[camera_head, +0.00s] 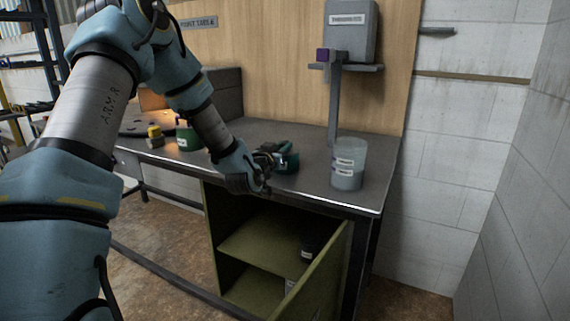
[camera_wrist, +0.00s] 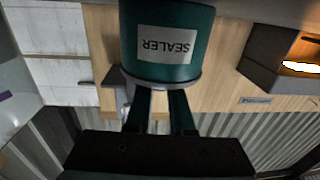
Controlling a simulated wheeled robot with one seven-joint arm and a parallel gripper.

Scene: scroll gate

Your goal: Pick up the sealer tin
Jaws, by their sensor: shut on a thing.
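The sealer tin (camera_wrist: 167,42) is dark green with a pale label reading SEALER, upside down in the wrist view. In the head view it shows as a green tin (camera_head: 290,163) at the worktop's front part, partly hidden by my gripper. My gripper (camera_head: 268,158) is shut on it. In the wrist view the two fingers (camera_wrist: 161,98) reach to the tin's rim. I cannot tell whether the tin touches the worktop.
A translucent tub (camera_head: 348,165) stands right of the tin on the grey worktop (camera_head: 310,185). Another green tin (camera_head: 187,138) and a small yellow-topped item (camera_head: 154,136) are left. An upright post (camera_head: 333,110) stands behind. Below, an olive cabinet (camera_head: 262,245) has its door open.

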